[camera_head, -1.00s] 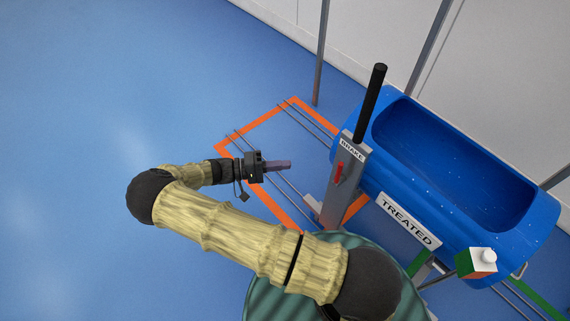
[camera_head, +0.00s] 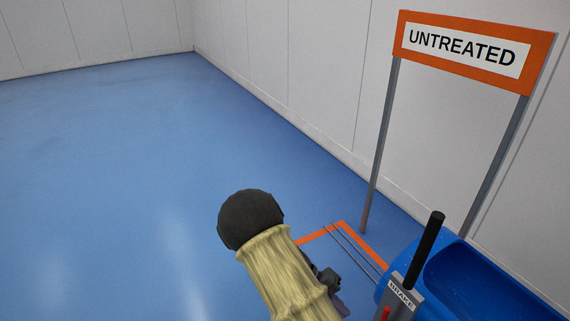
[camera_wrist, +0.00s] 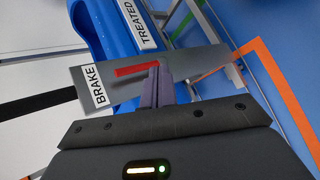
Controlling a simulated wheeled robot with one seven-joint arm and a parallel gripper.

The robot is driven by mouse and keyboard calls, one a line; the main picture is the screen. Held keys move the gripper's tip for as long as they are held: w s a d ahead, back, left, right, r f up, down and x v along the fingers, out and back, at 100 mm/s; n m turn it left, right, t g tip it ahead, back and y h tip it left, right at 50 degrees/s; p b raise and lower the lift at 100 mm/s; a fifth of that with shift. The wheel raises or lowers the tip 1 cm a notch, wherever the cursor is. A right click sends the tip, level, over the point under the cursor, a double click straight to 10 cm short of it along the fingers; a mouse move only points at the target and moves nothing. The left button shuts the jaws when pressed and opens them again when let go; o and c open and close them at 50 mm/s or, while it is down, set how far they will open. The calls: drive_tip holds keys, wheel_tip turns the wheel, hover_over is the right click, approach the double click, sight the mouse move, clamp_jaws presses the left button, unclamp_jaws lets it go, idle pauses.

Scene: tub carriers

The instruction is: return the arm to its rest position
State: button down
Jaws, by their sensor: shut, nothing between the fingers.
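My gripper (camera_wrist: 157,86) is shut and empty in the wrist view, its purple-grey fingers together. Behind the fingertips in that view are the grey brake post and its red lever (camera_wrist: 137,69); I cannot tell the exact gap. In the head view my gripper (camera_head: 342,307) is mostly hidden behind my own forearm, with only a small part showing near the bottom edge. My arm is bent, its dark elbow joint near the bottom middle of the head view.
A blue tub (camera_head: 487,285) stands at the lower right with a brake post (camera_head: 404,296) and black handle (camera_head: 425,249). An "UNTREATED" sign (camera_head: 469,52) stands on two posts behind. An orange floor outline (camera_head: 341,226) lies beside the tub. Open blue floor fills the left.

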drive_tip(key=s+r+t+y+p, duration=0.2)
drive_tip(key=r+p, duration=0.4)
drive_tip(key=r, duration=0.5)
drive_tip(key=s+r+n+t+y+p, duration=0.1)
drive_tip(key=s+r+t+y+p, duration=0.1)
drive_tip(key=r+p, duration=0.4)
drive_tip(key=s+d+r+t+y+p, duration=0.1)
drive_tip(key=r+y+p, duration=0.4)
drive_tip(key=r, duration=1.2)
drive_tip(key=shift+s+t+p, duration=0.6)
drive_tip(key=shift+s+t, duration=0.2)
drive_tip(key=shift+t, duration=0.4)
drive_tip(key=shift+f, duration=0.1)
